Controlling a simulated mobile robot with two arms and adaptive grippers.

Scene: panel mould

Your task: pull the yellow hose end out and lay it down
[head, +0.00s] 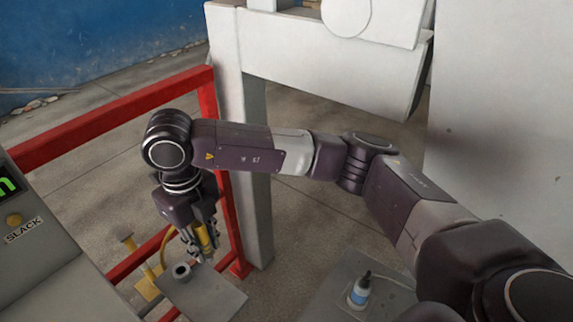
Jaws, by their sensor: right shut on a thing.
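My right gripper (202,246) reaches in from the right and points down. It is shut on the yellow hose end (206,238), which shows between its fingers. The gripper is above and a little right of a round socket (181,270) with a dark opening, on top of a grey box (215,293). The fingers hide part of the hose end, and I cannot tell exactly where its lower tip is. My left gripper is not in view.
A red rail frame (110,118) runs behind and beside the gripper. A white post (257,170) stands to its right. A grey console labelled SLACK (40,262) is at the left. A small bottle (359,290) stands on a grey surface (330,293) at the lower middle.

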